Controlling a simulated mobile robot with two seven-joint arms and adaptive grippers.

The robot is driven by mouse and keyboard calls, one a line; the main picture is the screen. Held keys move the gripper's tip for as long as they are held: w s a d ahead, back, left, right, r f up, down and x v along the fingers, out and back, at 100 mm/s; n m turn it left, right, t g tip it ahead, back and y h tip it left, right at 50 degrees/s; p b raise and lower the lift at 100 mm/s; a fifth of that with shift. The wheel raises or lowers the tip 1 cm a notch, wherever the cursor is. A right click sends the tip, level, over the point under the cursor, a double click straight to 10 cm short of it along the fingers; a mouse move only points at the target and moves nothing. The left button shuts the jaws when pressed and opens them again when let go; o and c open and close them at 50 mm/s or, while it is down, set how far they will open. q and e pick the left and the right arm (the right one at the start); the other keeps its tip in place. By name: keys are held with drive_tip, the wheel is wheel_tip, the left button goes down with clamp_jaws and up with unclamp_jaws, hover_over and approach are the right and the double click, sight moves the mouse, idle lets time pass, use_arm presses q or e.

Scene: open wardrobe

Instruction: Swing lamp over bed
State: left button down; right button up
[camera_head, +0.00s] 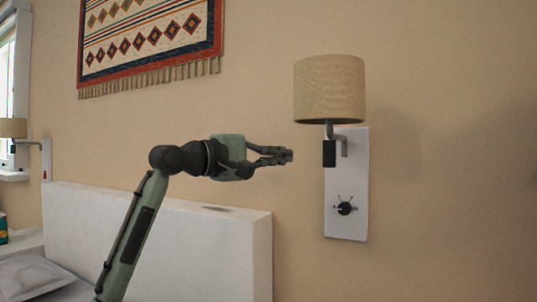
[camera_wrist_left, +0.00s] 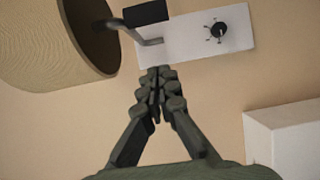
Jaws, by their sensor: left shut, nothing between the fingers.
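The wall lamp has a beige drum shade (camera_head: 330,90) on a grey bent arm with a black block (camera_head: 329,153), fixed to a white wall plate (camera_head: 346,215) with a black knob (camera_head: 345,208). My left gripper (camera_head: 290,155) is shut and empty, just left of the black block and below the shade. In the left wrist view the gripper (camera_wrist_left: 158,74) points at the edge of the plate (camera_wrist_left: 185,38), with the shade (camera_wrist_left: 50,45) to the upper left. The bed's white headboard (camera_head: 215,245) stands to the left. My right gripper is not in view.
A second lamp (camera_head: 13,128) hangs on the wall at the far left by a window. A patterned hanging (camera_head: 150,40) is above the headboard. A pillow (camera_head: 30,275) lies at the lower left. The wall right of the lamp is clear.

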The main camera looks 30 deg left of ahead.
use_arm(q)
drive_tip(key=w+d, duration=0.2)
drive_tip(key=d, duration=0.3)
drive_tip(key=shift+w+d, duration=0.3)
drive_tip(key=shift+d, duration=0.05)
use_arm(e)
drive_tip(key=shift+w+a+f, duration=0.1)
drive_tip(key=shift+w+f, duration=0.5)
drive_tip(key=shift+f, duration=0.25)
use_arm(q)
drive_tip(key=shift+d+p, duration=0.1)
drive_tip(key=shift+p, duration=0.3)
